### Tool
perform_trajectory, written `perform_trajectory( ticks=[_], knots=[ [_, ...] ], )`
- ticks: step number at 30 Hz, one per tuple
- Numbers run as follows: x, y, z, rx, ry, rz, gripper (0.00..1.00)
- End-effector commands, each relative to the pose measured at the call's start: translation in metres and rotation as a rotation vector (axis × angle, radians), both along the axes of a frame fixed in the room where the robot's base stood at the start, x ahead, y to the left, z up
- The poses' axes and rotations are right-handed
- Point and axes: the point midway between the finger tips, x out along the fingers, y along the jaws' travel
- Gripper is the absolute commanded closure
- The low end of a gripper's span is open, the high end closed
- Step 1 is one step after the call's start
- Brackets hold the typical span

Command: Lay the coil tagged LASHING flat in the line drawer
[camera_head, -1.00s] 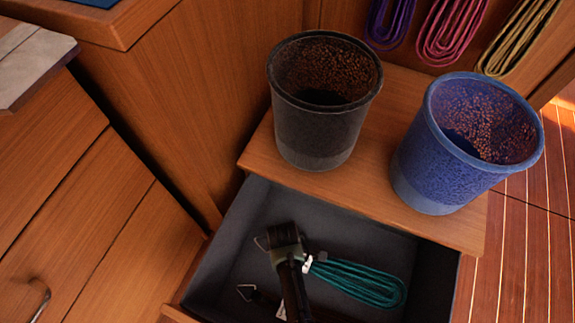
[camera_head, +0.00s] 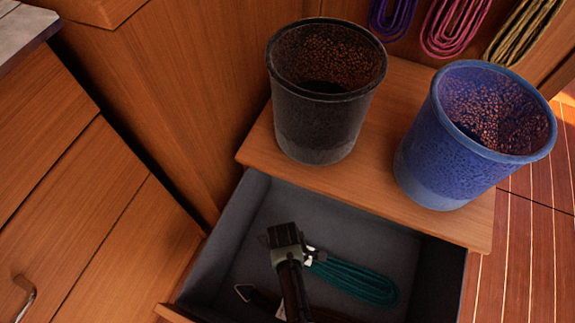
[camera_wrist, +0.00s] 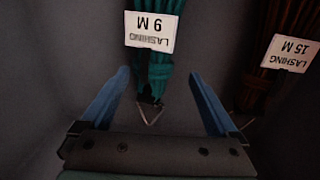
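A teal coil (camera_head: 355,280) lies flat in the open drawer (camera_head: 340,208). Its white tag reads LASHING 9 M in the wrist view (camera_wrist: 150,32), with a metal hook at its near end. My gripper (camera_wrist: 160,76) is over the hook end of this coil. Its two blue fingers are spread, one on each side, with visible gaps to the coil. In the head view my gripper (camera_head: 284,240) is low inside the drawer and hides the coil's hook. A brown coil (camera_wrist: 288,15) tagged LASHING 15 M lies beside it, mostly hidden behind my arm in the head view.
A black mesh bin (camera_head: 322,120) and a blue mesh bin (camera_head: 460,150) stand on the wooden top (camera_head: 375,185) behind the drawer. Purple, pink and yellow coils hang on the back panel. Grey drawer floor is bare behind the teal coil.

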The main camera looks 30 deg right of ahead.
Motion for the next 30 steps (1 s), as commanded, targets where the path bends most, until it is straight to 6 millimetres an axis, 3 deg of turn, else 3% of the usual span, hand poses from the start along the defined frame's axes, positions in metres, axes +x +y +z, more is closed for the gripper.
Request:
perform_trajectory(
  ticks=[11,24,30],
  knots=[
    [-0.001,0.001,0.007,0.002,0.001,-0.001,0.00],
    [-0.005,0.006,0.092,0.001,-0.001,0.001,0.00],
    [-0.007,0.008,0.120,0.001,0.001,0.001,0.00]
  ],
)
